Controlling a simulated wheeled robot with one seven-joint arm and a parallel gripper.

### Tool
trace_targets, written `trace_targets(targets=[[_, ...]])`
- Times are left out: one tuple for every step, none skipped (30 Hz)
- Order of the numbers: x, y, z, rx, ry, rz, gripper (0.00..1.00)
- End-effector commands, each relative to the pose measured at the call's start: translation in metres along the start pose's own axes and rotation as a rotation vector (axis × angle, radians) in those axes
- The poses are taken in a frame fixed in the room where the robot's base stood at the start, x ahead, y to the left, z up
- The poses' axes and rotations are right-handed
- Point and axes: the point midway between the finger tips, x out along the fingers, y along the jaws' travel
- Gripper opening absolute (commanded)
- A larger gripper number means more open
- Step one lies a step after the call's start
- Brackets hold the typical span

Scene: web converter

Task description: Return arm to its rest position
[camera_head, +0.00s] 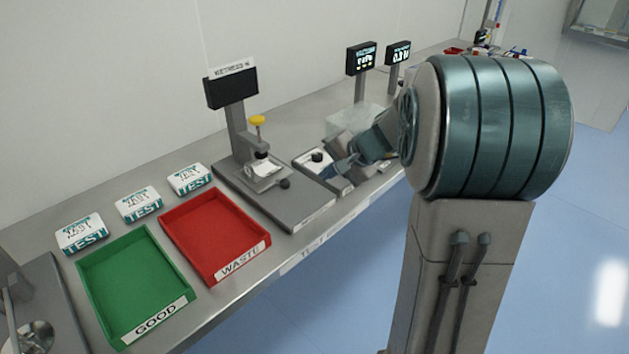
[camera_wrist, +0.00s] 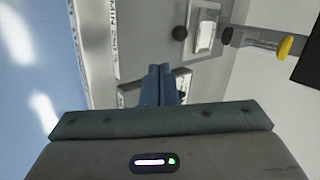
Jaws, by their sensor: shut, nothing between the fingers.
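My gripper (camera_head: 340,166) is over the metal bench in the head view, in front of the grey test instrument with the yellow knob (camera_head: 257,120) and to its right. In the wrist view its two blue-grey fingers (camera_wrist: 160,70) are together with nothing between them. My arm's large teal joint fills the right side of the head view and hides part of the bench behind it. The same instrument shows in the wrist view with its yellow knob (camera_wrist: 285,46) at upper right, apart from the fingers.
A red WASTE tray (camera_head: 214,232) and a green GOOD tray (camera_head: 135,285) sit on the bench at left, with several TEST boxes (camera_head: 139,204) behind. Two display units (camera_head: 361,59) stand farther back. Blue floor (camera_head: 580,200) is clear at right.

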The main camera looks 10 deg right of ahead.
Motion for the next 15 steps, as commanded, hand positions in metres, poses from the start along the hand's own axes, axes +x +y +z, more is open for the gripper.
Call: trace_targets(targets=[[-0.006,-0.001,0.0,-0.001,0.001,-0.002,0.0],[-0.008,-0.001,0.0,-0.002,0.0,-0.002,0.0],[-0.011,-0.001,0.001,-0.002,-0.001,-0.001,0.0],[-0.012,-0.001,0.001,-0.002,-0.001,0.0,0.0],[-0.013,-0.001,0.001,-0.002,-0.001,0.0,0.0],[-0.014,-0.001,0.001,-0.002,-0.002,0.0,0.0],[-0.015,-0.001,0.001,-0.003,-0.002,0.001,0.0],[-0.015,-0.001,0.002,-0.005,-0.003,0.002,0.0],[-0.016,-0.001,0.005,-0.012,-0.006,0.005,0.0],[-0.017,-0.001,0.009,-0.021,-0.009,0.01,0.0],[-0.019,-0.001,0.014,-0.035,-0.014,0.018,0.0],[-0.021,0.0,0.024,-0.061,-0.022,0.032,0.0],[-0.024,0.001,0.032,-0.084,-0.03,0.046,0.0],[-0.027,0.003,0.042,-0.113,-0.038,0.062,0.0],[-0.032,0.006,0.057,-0.157,-0.05,0.088,0.0]])
